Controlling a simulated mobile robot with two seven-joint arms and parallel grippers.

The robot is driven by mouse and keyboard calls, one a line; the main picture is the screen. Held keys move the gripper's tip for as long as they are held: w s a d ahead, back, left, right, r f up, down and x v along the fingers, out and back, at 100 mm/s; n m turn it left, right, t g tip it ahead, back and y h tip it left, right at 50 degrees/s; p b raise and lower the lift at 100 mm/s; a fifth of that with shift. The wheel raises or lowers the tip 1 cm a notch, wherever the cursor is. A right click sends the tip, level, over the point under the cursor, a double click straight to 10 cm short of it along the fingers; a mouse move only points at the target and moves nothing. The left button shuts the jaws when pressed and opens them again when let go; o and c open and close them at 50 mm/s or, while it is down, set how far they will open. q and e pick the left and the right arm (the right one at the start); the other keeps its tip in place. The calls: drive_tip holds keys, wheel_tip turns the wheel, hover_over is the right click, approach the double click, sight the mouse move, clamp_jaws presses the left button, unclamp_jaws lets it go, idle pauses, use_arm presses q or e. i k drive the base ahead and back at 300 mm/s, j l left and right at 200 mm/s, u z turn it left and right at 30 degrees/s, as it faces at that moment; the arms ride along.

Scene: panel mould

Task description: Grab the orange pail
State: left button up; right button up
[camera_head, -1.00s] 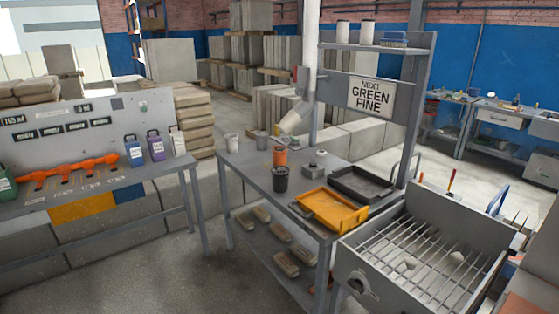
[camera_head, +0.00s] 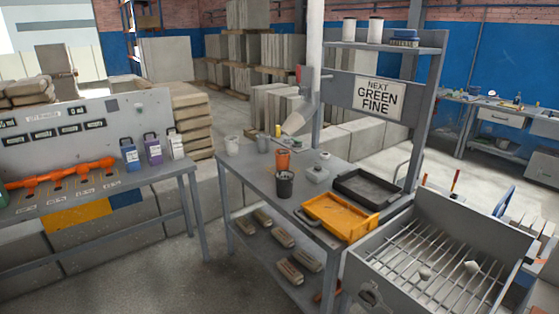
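The orange pail (camera_head: 282,160) stands upright on the grey metal table (camera_head: 247,175), towards its middle. A black pail (camera_head: 284,186) stands close in front of it and hides its lower part. A light grey pail (camera_head: 232,146) stands at the table's left back corner. Neither of my grippers shows in the head view.
An orange tray (camera_head: 338,217) and a black tray (camera_head: 366,188) lie on the table's right side. A barred metal box (camera_head: 420,255) stands at the front right. A bench with bottles (camera_head: 153,149) is at the left. Open floor (camera_head: 170,275) lies in front.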

sight(283, 161)
drive_tip(key=i+j, duration=0.9)
drive_tip(key=i+l+z, duration=0.05)
drive_tip(key=i, duration=0.1)
